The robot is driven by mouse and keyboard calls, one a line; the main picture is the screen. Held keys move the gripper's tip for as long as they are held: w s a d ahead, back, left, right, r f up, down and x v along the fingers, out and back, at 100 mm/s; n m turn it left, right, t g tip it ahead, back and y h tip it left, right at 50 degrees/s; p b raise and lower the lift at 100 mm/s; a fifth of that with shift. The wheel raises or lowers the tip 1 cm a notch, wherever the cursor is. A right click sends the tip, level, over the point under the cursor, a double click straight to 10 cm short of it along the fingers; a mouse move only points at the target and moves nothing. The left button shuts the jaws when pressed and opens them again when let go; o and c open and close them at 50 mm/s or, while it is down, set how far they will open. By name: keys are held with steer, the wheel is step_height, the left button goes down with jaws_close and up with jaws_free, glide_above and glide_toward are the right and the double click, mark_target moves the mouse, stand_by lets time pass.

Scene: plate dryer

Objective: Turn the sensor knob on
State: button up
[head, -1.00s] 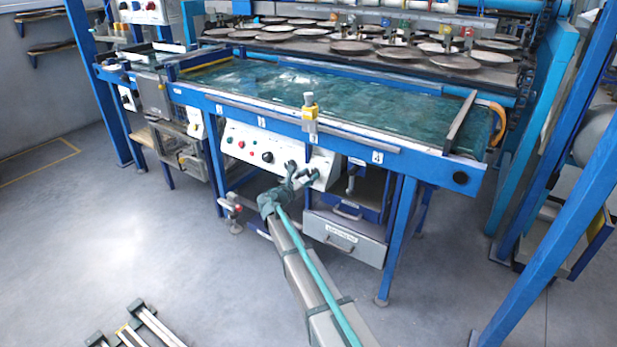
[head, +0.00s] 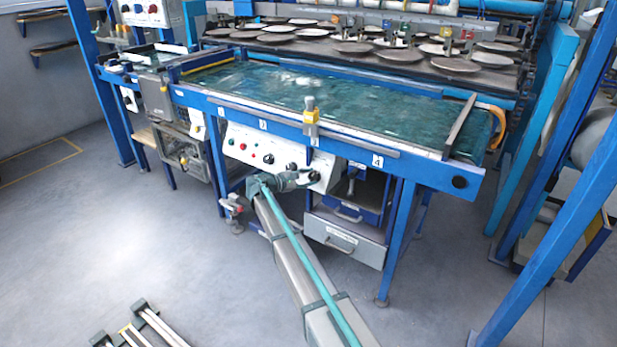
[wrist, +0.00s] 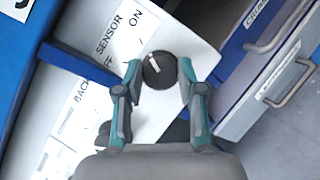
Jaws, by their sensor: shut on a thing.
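The sensor knob (wrist: 159,70) is a round black dial with a white pointer line, beside the printed words "SENSOR" and "ON" on a white panel (wrist: 185,40). In the wrist view my gripper (wrist: 160,78) has one finger on each side of the knob and is shut on it. In the head view the white control panel (head: 237,136) hangs under the blue table edge. My gripper (head: 312,177) is at its right end, where it partly hides the panel and the knob.
A green indicator, a red one and a black knob (head: 268,158) sit further left on the panel. Grey drawers (head: 345,243) with handles are to the right and below. A blue table leg (head: 397,240) stands right of them. The floor at left is mostly clear.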

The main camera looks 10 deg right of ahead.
steer(key=shift+m+g, duration=0.3)
steer(key=shift+m, duration=0.6)
steer(key=o, duration=1.1)
steer(key=shift+a, duration=0.15)
steer(key=v, duration=1.1)
steer(key=shift+s+a+r, duration=0.1)
steer(key=shift+a+r, duration=0.2)
steer(key=shift+r, duration=0.05)
